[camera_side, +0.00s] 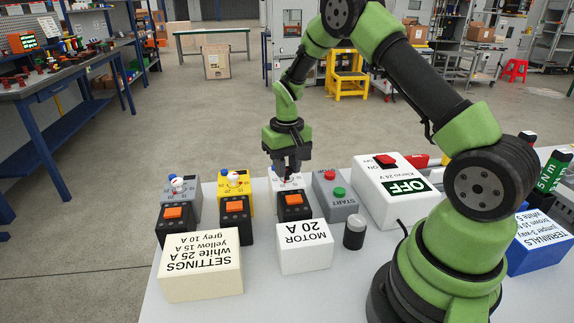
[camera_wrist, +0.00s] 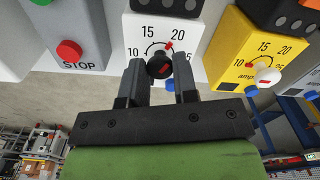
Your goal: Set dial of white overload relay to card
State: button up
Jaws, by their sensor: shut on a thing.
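The white overload relay (camera_wrist: 190,30) fills the upper middle of the wrist view, with a scale reading 10, 15, 20, 25. My gripper (camera_wrist: 160,78) is shut on the dial, one finger on each side. The settings card (camera_side: 200,268) at front left reads white 25 A, yellow 15 A, grey 10 A.
The yellow relay (camera_side: 236,185) and grey relay (camera_side: 182,205) stand left of the white one. A grey start/stop box (camera_side: 335,196) stands close on its right, then a white OFF box (camera_side: 390,190). A motor card (camera_side: 303,250) reads 20 A.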

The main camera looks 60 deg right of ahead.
aim_at(287, 169)
dwell(0.3)
jog(key=o, duration=0.9)
jog(key=shift+r, duration=0.1)
notch_tip(287, 169, up, 10)
jog(key=shift+f, duration=0.1)
